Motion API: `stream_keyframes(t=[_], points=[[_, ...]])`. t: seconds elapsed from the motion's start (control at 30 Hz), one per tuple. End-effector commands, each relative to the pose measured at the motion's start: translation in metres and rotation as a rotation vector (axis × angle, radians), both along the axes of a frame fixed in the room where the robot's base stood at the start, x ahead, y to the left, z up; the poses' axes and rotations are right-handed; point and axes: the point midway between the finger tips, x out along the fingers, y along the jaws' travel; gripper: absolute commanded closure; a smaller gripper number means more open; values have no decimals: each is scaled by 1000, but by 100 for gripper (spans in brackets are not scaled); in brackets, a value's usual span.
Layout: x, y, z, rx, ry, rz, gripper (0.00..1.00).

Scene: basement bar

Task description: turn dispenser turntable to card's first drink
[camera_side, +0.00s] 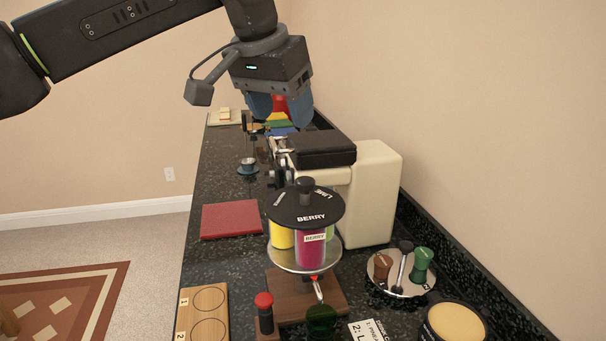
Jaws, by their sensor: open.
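The dispenser turntable (298,264) stands on a wooden base (342,302) in the lower middle. Its black top disc (306,207) has a central knob and shows BERRY at the front and LIME at the back right; a third label at the left is unclear. Below it are a magenta BERRY canister (310,251) at the front, a yellow one (282,236) at left and a partly hidden green one (330,232). The card (370,331) is cut off; its first line seems to start with "PINE". My gripper (281,112) is open, above and behind the turntable, not touching it.
A cream machine (373,190) stands close behind right. A red-knobbed handle (264,312), dark green glass (321,317) and numbered wooden board (206,312) are in front. A round tray (401,284) with tools and a jar (454,324) are right. A red mat (231,220) lies left.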

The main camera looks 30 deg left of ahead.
Motion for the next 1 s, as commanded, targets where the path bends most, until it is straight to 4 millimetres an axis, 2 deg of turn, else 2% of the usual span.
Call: stream_keyframes(t=[0.17,0.7,1.0], points=[[6,-1,-12,2,3,2,37],[44,-2,-107,1,1,1,37],[53,-3,-127,0,-3,1,37]])
